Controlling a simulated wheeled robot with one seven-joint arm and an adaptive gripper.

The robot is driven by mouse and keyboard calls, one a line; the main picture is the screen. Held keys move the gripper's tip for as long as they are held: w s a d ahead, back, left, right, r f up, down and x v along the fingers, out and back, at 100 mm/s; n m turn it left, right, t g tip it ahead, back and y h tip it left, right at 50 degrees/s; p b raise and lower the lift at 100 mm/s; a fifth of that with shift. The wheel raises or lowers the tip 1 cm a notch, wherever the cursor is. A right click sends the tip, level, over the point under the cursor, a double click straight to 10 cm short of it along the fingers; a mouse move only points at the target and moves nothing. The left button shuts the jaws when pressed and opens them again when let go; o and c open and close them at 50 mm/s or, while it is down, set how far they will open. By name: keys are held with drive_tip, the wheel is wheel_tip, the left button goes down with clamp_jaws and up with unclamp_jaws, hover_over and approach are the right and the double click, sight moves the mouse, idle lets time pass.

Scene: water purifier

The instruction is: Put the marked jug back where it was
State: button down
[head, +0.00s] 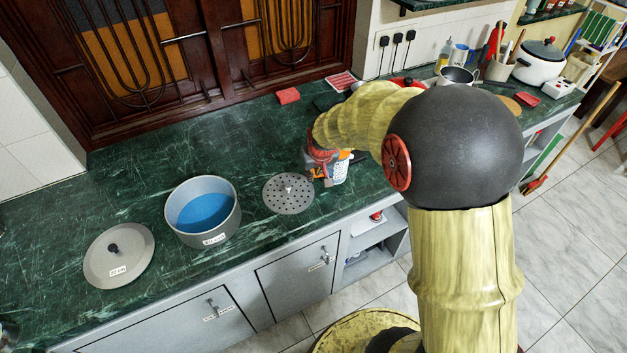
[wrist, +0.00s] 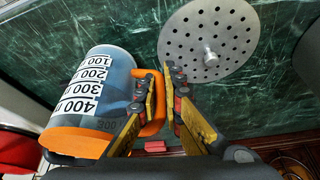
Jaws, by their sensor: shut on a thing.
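The marked jug (wrist: 108,68) is clear, with an orange rim and handle and a white scale of printed numbers. It fills the left of the wrist view and looks bluish inside. My gripper (wrist: 162,77) is shut on its orange handle. In the head view the jug (head: 341,173) is partly hidden by my gripper (head: 322,168) and arm, near the counter's front edge. I cannot tell whether its base touches the counter.
A round perforated plate (head: 289,194) lies just left of the jug, and it also shows in the wrist view (wrist: 208,38). A pot of blue water (head: 201,211) and a grey lid (head: 118,256) are farther left on the green counter (head: 120,185). A red block (head: 288,96) lies behind.

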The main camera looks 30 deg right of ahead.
drive_tip(key=shift+w+f+b, duration=0.1)
drive_tip(key=shift+f+b, duration=0.55)
drive_tip(key=shift+f, duration=0.9)
drive_tip(key=shift+f, duration=0.15)
drive_tip(key=c, duration=2)
unclamp_jaws()
drive_tip(key=shift+o, duration=0.4)
